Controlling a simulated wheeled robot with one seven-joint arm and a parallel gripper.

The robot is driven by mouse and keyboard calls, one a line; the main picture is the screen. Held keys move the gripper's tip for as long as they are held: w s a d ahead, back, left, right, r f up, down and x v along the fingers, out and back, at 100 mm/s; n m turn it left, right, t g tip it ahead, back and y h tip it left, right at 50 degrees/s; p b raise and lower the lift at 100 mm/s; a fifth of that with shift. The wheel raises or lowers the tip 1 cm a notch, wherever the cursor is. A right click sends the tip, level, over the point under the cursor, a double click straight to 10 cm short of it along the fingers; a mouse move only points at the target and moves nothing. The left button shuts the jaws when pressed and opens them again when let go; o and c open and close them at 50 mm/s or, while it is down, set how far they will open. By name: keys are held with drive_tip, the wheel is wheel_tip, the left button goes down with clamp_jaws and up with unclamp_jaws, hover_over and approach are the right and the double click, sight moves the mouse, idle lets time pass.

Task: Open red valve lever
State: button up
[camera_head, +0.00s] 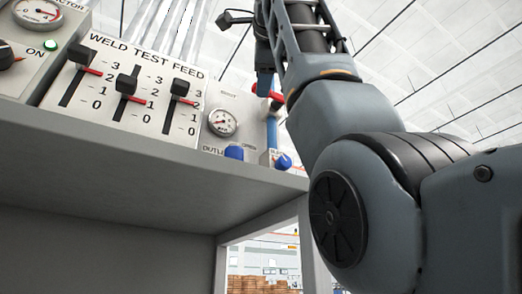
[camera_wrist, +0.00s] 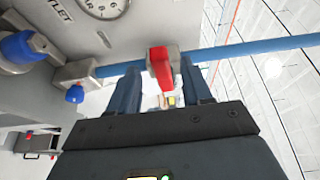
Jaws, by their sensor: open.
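The red valve lever (camera_wrist: 161,70) is on a grey valve body on a blue pipe (camera_wrist: 250,48) in the wrist view. My gripper (camera_wrist: 162,92) is open, with one dark blue finger on each side of the lever. The lever lies between the fingers near their tips; I cannot tell whether either finger touches it. In the head view a small part of the red lever (camera_head: 276,101) shows above the upright blue pipe (camera_head: 271,132), beside my arm, which hides much of that area.
A panel marked WELD TEST FEED (camera_head: 150,52) with several slide levers stands left of the valve. A pressure gauge (camera_head: 222,122) and blue knobs (camera_head: 284,161) are close by the pipe. The grey bench (camera_head: 150,165) has a front edge below them.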

drive_tip(key=shift+p+x, duration=0.6)
drive_tip(key=shift+x, duration=1.5)
drive_tip(key=shift+c, duration=0.2)
clamp_jaws()
